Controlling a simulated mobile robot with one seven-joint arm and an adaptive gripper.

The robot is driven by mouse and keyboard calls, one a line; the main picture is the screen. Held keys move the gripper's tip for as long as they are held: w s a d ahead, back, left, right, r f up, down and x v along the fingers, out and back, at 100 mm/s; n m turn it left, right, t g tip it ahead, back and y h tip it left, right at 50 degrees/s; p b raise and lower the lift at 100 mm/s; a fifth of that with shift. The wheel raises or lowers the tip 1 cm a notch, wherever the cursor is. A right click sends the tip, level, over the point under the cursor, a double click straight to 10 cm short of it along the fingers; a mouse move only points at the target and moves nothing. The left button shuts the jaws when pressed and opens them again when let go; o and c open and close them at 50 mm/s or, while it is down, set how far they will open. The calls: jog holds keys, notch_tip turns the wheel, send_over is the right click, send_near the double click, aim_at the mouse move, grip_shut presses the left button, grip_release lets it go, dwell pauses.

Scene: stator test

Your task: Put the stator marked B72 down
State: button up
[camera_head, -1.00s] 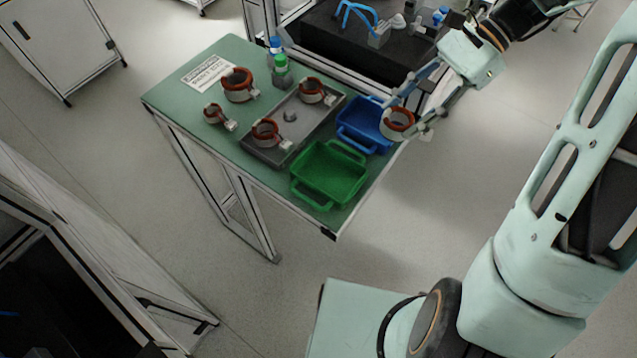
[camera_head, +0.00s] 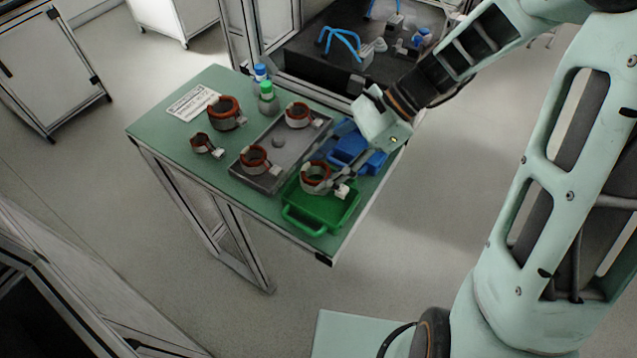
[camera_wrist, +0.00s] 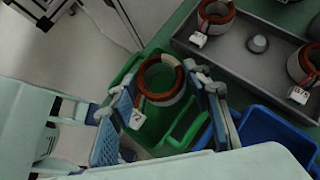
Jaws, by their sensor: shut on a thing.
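The stator in my gripper is a ring with a red-brown rim and a white tag (camera_head: 317,175); its marking is too small to read in the head view. My gripper (camera_head: 322,170) is shut on it and holds it over the green bin (camera_head: 303,228). In the wrist view the stator (camera_wrist: 161,82) sits between the two fingers of my gripper (camera_wrist: 163,95), with the green bin (camera_wrist: 150,136) beneath. I cannot tell whether it touches the bin floor. Other stators stand on the table (camera_head: 226,110) and in the grey tray (camera_head: 240,177).
The blue bin (camera_head: 372,163) is partly hidden by my gripper. Two bottles, one blue-capped (camera_head: 261,74) and one green-capped (camera_head: 268,100), stand behind the tray. A printed sheet (camera_head: 193,103) lies at the table's left. Bare green tabletop (camera_head: 165,130) shows at the left.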

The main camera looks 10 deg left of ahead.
jog(key=shift+s+a+f, duration=0.25)
jog(key=shift+a+f, duration=0.05)
jog(key=shift+f, duration=0.15)
jog(key=shift+s+a+f, duration=0.1)
jog(key=shift+s+f, duration=0.05)
jog(key=shift+f, duration=1.55)
jog(key=shift+f+b, duration=0.15)
jog(key=shift+b, duration=0.2)
jog(key=o, duration=1.4)
jog(key=shift+c, duration=0.2)
jog(key=shift+r, duration=0.25)
jog(key=p+v, duration=0.1)
jog(key=v, duration=1.1)
